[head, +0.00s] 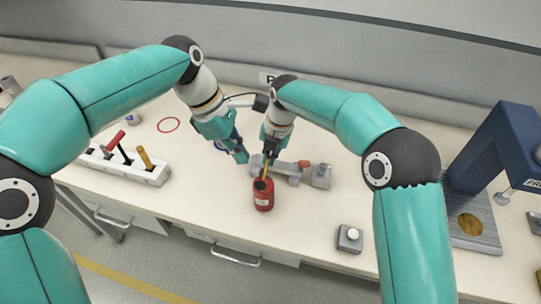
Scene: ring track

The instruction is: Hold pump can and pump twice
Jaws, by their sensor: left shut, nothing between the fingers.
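The red pump can (263,198) stands upright on the bench near its front edge. A dark top and a thin orange part rise from it toward my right gripper. My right gripper (269,158) points down just above the can's top. Its fingers are small and partly merged with the can's top, so I cannot tell whether they touch or grip anything. My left gripper (241,156) is shut and empty, up and to the left of the can, with its fingertips apart from it.
A grey metal fixture (321,176) lies behind and right of the can. A white rack (150,176) with coloured-handled tools stands left. A small button box (350,238) sits front right, and a blue press (487,150) far right.

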